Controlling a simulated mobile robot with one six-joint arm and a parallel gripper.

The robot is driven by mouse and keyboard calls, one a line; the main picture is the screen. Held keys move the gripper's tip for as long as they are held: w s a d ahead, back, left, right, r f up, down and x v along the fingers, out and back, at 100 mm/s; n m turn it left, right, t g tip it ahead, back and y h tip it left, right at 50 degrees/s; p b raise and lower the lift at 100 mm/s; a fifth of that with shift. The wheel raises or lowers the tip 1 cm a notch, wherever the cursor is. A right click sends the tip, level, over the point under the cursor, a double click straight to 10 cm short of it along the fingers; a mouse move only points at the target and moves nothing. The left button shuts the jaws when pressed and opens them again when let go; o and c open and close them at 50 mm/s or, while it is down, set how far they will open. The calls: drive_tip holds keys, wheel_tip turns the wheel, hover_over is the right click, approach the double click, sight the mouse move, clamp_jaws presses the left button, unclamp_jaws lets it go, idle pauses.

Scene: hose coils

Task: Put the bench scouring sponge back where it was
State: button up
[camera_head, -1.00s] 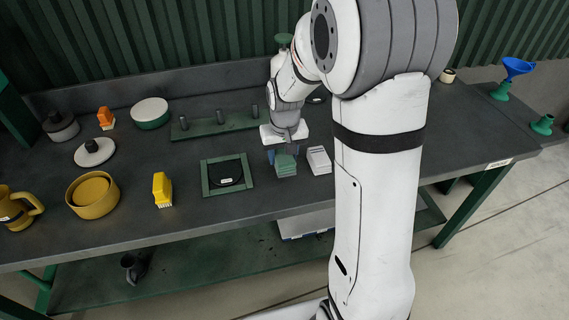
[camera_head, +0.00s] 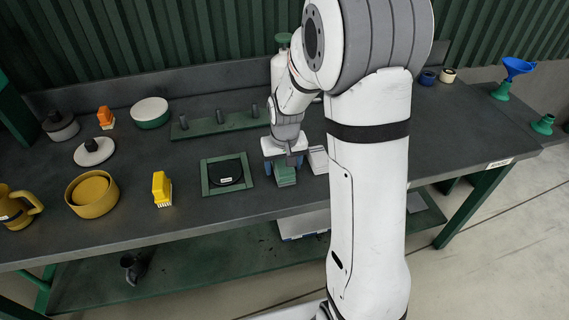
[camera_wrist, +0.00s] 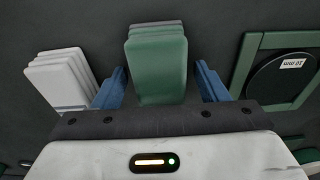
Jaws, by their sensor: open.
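A green stacked block (camera_head: 286,174), which I take for the scouring sponge, is on the dark bench between the framed black disc and a pale stack. In the wrist view the green block (camera_wrist: 157,68) lies between the two blue fingers of my gripper (camera_wrist: 160,87). A gap shows on each side of it, so my gripper is open around it and not closed on it. In the head view my gripper (camera_head: 285,160) is right over the block and hides its back part.
The pale stack (camera_wrist: 60,78) is close beside the left finger in the wrist view. The green frame with a black disc (camera_head: 206,190) is on the other side. A yellow brush (camera_head: 162,189) and a pegged green rack (camera_head: 190,132) are further off. Bare bench lies in front.

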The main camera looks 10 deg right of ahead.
wheel_tip(320, 180, up, 12)
drive_tip(key=s+p, duration=0.1)
drive_tip(key=s+r, duration=0.1)
drive_tip(key=s, duration=0.9)
drive_tip(key=s+r, duration=0.2)
drive_tip(key=s, duration=0.7)
drive_tip(key=shift+s+d+r+t, duration=0.15)
drive_tip(key=shift+s+r+t, duration=0.1)
drive_tip(key=shift+s+t, duration=0.15)
